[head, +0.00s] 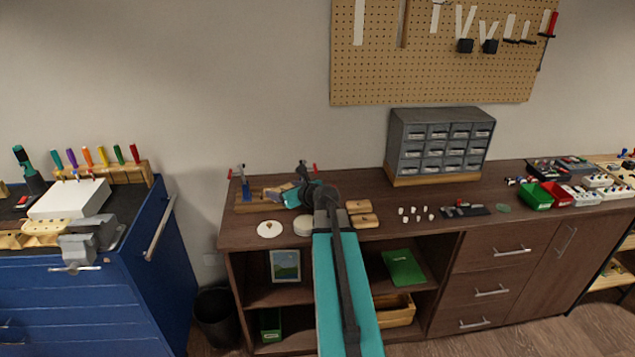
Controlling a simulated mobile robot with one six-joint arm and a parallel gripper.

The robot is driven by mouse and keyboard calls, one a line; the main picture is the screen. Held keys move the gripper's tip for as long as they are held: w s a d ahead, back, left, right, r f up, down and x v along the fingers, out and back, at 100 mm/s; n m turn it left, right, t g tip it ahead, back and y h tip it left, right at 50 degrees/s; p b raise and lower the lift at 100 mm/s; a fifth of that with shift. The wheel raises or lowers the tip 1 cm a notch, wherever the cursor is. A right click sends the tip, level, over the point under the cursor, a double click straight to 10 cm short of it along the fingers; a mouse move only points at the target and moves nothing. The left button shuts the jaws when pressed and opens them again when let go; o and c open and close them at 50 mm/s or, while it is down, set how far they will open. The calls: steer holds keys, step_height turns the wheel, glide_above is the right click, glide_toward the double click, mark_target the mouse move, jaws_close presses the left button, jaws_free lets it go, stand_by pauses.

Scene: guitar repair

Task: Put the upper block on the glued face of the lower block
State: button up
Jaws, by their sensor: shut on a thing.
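A low wooden fixture (246,208) sits at the left end of the brown workbench, with clamps (243,175) standing at its back. My teal and grey arm reaches over the bench from below. My gripper (284,192) is at the fixture's right part, turned left and shut on a small block (272,193), which I take to be the upper block. The lower block and its glued face cannot be made out; my gripper and arm cover part of this spot. Whether the held block touches anything beneath is too small to tell.
Right of my arm lie two wooden pieces (361,213), several small white items (415,213) and a dark tray (466,211). A white disc (270,229) lies at the front left. A grey drawer cabinet (437,141) stands behind. The blue tool cabinet (130,262) is at left.

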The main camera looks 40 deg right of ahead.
steer(key=w+a+f+n+g+y+b, duration=0.1)
steer(key=a+f+n+y+b, duration=0.2)
steer(key=a, duration=1)
steer(key=w+a+f+n+y, duration=0.2)
steer(key=a+n+y, duration=0.15)
steer(key=a, duration=0.85)
steer(key=s+a+n+g+y+b, duration=0.1)
steer(key=s+a+n+g+y, duration=0.3)
steer(key=a, duration=1.1)
steer(key=s+n+y, duration=0.1)
steer(key=s+y, duration=0.1)
steer(key=s, duration=0.1)
steer(key=shift+r+n, duration=0.2)
steer(key=shift+n, duration=0.15)
steer(key=shift+d, duration=0.15)
